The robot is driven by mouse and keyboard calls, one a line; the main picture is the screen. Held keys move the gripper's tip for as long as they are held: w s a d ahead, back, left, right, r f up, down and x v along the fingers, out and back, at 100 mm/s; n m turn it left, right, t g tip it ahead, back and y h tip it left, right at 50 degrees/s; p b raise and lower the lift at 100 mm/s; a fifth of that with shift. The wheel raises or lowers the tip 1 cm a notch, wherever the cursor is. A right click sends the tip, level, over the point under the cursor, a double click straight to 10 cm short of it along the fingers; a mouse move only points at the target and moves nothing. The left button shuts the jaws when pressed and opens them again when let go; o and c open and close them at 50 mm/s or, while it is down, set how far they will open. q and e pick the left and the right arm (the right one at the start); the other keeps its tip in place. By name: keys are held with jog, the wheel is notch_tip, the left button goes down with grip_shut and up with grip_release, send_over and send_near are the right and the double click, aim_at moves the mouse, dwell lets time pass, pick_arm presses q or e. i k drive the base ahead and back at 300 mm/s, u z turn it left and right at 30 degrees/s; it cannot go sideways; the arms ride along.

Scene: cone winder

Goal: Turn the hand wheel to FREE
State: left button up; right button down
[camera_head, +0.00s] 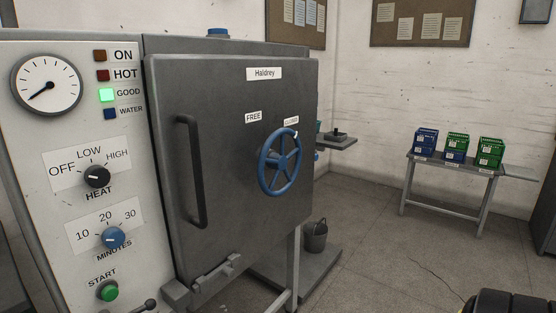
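The blue hand wheel (264,177) is mounted on the dark grey door (227,110) of the machine, towards its right side. It has several spokes and a pale mark on its rim at the upper right. The FREE label (253,117) is above and left of the wheel. A second small label (291,121) is above and right of it, too small to read surely, and the pale mark lies close below this one.
A dark vertical handle (189,172) stands out on the door's left. The control panel (30,160) with dials and a lit green GOOD lamp (107,95) is at the left. A table (452,165) with blue and green crates is at the right; open floor lies between.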

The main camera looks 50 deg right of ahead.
aim_at(277, 162)
jog(key=z, duration=2.65)
jog(key=i, duration=1.6)
jog(key=u, duration=2.1)
